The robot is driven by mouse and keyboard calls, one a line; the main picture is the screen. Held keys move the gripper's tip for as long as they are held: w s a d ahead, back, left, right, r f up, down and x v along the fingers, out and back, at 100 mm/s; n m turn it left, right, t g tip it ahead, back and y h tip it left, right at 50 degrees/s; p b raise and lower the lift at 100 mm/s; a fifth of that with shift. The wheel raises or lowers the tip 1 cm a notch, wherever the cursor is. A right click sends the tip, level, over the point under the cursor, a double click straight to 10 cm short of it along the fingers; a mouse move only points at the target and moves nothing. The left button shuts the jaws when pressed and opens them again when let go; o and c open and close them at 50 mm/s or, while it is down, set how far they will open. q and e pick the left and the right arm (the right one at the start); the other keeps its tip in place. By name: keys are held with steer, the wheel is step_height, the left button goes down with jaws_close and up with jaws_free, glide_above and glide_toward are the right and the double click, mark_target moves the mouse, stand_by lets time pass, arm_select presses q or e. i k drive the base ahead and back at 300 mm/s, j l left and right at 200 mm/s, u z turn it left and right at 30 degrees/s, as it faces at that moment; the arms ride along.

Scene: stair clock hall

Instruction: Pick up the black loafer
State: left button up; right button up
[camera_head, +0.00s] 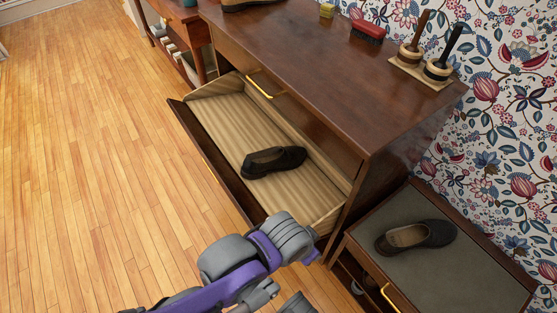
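A black loafer (273,161) lies in the open drawer (224,125) of the large wooden cabinet, on a striped lining. A second dark shoe (415,236), with a tan insole, sits on the grey top of the low cabinet at the right. My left arm, purple and grey, comes in from the bottom left and ends near the drawer's front right corner, apart from both shoes. The end of my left gripper (312,257) is mostly hidden behind the wrist, so its fingers cannot be made out. My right gripper is not seen.
The cabinet top (300,50) holds a red brush (368,31), a yellow block (327,10), two upright-handled brushes on a stand (423,70) and part of a brown shoe (245,4). The low cabinet (470,275) stands close on the right. The wooden floor (80,150) at left is clear.

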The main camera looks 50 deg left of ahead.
mark_target(256, 165)
steer(key=i+u, duration=0.15)
steer(key=u, duration=1.75)
steer(key=j+z, duration=0.2)
steer(key=z, duration=0.25)
steer(key=j+z, duration=0.2)
steer(key=z, duration=0.2)
steer(key=j+z, duration=0.2)
steer(key=z, duration=0.25)
steer(key=j+z, duration=0.2)
steer(key=j, duration=0.15)
steer(key=k+j+z, duration=0.15)
steer(key=j, duration=0.15)
steer(key=k+j+z, duration=0.2)
steer(key=j, duration=0.15)
steer(key=k+j, duration=0.1)
steer(key=j, duration=0.2)
steer(key=k+j+z, duration=0.1)
steer(key=j, duration=0.25)
steer(key=k+j, duration=0.1)
steer(key=j, duration=0.2)
steer(key=i+j, duration=0.2)
steer(key=j, duration=0.25)
